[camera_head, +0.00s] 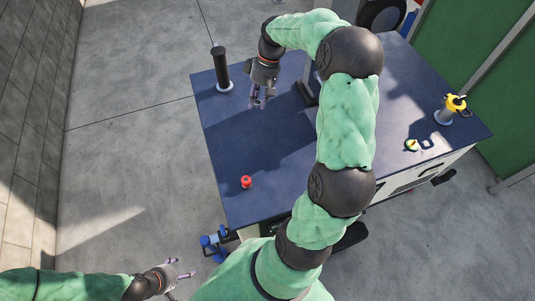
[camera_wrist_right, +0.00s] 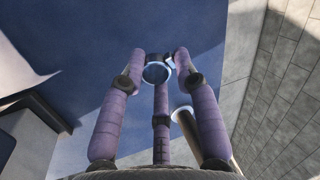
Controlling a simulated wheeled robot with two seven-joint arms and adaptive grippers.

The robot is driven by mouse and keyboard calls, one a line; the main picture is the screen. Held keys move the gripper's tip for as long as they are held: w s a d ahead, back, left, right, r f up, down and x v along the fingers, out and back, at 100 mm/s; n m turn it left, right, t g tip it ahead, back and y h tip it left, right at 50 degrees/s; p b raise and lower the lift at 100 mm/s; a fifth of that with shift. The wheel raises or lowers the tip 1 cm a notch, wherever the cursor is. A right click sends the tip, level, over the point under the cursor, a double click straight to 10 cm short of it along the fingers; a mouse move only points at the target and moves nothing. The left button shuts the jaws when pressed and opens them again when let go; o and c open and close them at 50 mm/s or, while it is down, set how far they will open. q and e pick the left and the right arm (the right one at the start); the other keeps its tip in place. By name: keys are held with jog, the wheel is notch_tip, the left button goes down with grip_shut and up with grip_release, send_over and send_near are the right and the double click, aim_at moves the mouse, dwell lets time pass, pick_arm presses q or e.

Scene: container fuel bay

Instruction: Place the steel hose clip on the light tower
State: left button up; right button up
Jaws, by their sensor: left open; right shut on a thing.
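The steel hose clip (camera_wrist_right: 157,73) is a bright ring between the fingertips of my right gripper (camera_wrist_right: 160,62) in the right wrist view. My right gripper (camera_head: 259,101) is shut on it, above the back left part of the blue table (camera_head: 222,132). The clip is too small to make out in the head view. A black post (camera_head: 221,68) with a pale base stands upright at the table's back left corner, left of this gripper and apart from it. I cannot tell which thing is the light tower. My left gripper (camera_head: 176,275) is open and empty, low at the bottom left, off the table.
A small red item (camera_head: 246,182) lies near the table's left edge. A yellow and black item (camera_head: 456,104) sits on a pale stand at the right, with a small yellow-green item (camera_head: 411,145) nearby. Blue parts (camera_head: 213,241) stick out at the front left. The table's left middle is clear.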

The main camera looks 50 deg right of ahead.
jog(key=s+a+n+h+p, duration=0.2)
jog(key=s+a+n, duration=0.4)
jog(key=a, duration=0.4)
jog(key=s+a+n+h+p, duration=0.1)
jog(key=s+a+n+p, duration=0.1)
jog(key=s+a+n, duration=0.6)
jog(key=m, duration=0.1)
send_over(241, 149)
jog(key=shift+g, duration=0.4)
notch_tip(241, 149, down, 10)
jog(key=shift+s+a+b, duration=0.1)
jog(key=shift+s+b, duration=0.05)
jog(key=shift+b, duration=0.3)
jog(key=shift+f, duration=1.85)
